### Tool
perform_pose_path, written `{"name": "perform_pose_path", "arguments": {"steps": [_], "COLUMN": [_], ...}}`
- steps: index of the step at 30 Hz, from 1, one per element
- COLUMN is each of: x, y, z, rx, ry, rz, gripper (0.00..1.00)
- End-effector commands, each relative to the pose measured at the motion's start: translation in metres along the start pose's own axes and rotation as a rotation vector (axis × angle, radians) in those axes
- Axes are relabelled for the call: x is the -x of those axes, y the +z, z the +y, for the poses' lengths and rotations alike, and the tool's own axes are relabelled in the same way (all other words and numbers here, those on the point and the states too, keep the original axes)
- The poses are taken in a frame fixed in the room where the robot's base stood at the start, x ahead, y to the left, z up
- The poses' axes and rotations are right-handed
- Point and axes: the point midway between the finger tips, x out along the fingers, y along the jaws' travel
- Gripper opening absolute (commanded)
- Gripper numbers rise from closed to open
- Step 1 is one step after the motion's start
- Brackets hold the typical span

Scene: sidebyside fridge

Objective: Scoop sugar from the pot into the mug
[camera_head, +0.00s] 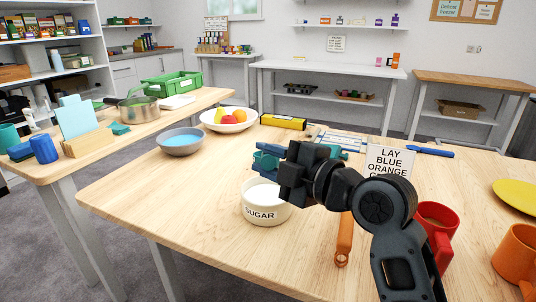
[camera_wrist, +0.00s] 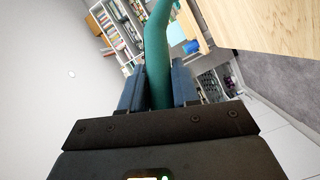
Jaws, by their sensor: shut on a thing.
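The white pot labelled SUGAR (camera_head: 264,214) stands on the wooden table. My gripper (camera_head: 264,162) is above and just behind it, its blue fingers pointing left. In the wrist view the fingers (camera_wrist: 160,88) are shut on a long, curved teal utensil (camera_wrist: 158,45), whose far end runs toward the top edge. Its scooping end and any load are not clear. The pot's inside is partly hidden by my gripper and arm. A red mug (camera_head: 449,246) stands to the right, partly behind my arm. An orange mug (camera_head: 513,254) is at the right edge.
A grey-blue bowl (camera_head: 181,150), a white fruit bowl (camera_head: 214,126) and a yellow box (camera_head: 283,122) stand farther back. A sign (camera_head: 388,161), an orange utensil (camera_head: 345,235) and a yellow plate (camera_head: 518,194) are to the right. The table's front left is clear.

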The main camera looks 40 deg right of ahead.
Motion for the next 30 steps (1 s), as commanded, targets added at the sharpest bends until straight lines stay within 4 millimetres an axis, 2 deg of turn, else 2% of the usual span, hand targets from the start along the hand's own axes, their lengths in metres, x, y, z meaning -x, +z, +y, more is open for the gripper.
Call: {"name": "perform_pose_path", "arguments": {"steps": [30], "x": [-0.0091], "y": [0.006], "z": [0.0129], "rx": [-0.101], "ry": [-0.097], "rz": [-0.028], "gripper": [0.0]}}
